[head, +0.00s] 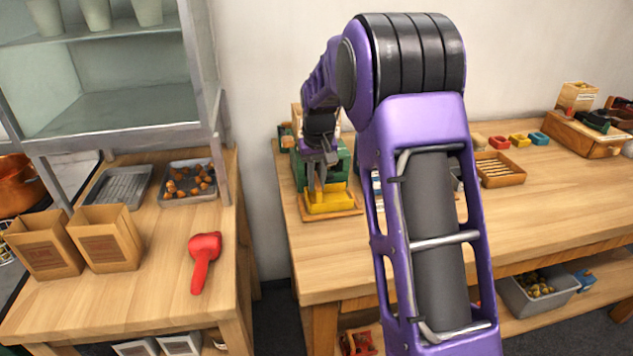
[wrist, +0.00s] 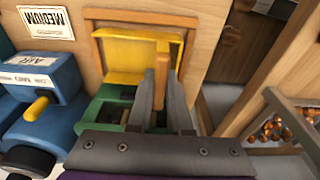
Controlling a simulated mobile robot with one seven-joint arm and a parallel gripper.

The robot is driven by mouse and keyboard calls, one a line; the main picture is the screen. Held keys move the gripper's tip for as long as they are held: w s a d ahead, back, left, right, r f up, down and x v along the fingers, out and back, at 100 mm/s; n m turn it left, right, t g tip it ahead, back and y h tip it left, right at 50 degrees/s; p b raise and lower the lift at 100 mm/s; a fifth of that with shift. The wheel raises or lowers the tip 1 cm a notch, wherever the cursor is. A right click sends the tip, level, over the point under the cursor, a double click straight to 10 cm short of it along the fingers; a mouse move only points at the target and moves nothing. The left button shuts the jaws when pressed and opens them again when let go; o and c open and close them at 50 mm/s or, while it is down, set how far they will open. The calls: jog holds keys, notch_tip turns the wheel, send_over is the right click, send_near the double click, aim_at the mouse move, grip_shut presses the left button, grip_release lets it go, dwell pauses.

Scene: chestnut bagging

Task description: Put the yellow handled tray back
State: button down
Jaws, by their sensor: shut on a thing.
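The yellow tray (head: 330,200) sits at the left end of the right-hand table, on or just above a wooden base (head: 332,214). In the wrist view the yellow tray (wrist: 125,57) has an upright wooden handle (wrist: 161,75). My gripper (wrist: 162,98) is shut on this handle, one grey finger on each side. In the head view my gripper (head: 318,180) reaches down at the tray from above. A green machine (head: 342,163) stands right behind the tray. I cannot tell whether the tray rests fully on the base.
A blue machine (wrist: 45,105) stands close beside the green one in the wrist view. A label reading MEDIUM (wrist: 47,22) lies nearby. A slotted wooden tray (head: 500,170) is farther right. The left table holds paper bags (head: 108,238), a red scoop (head: 204,258) and a chestnut tray (head: 188,198).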

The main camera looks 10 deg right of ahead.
jog(key=shift+f, duration=0.2)
jog(key=c, duration=0.8)
grip_release()
jog(key=shift+c, duration=0.2)
jog(key=shift+r, duration=0.1)
notch_tip(320, 180, up, 12)
jog(key=s+p, duration=0.1)
jog(key=shift+s+p, duration=0.4)
jog(key=shift+a, duration=0.1)
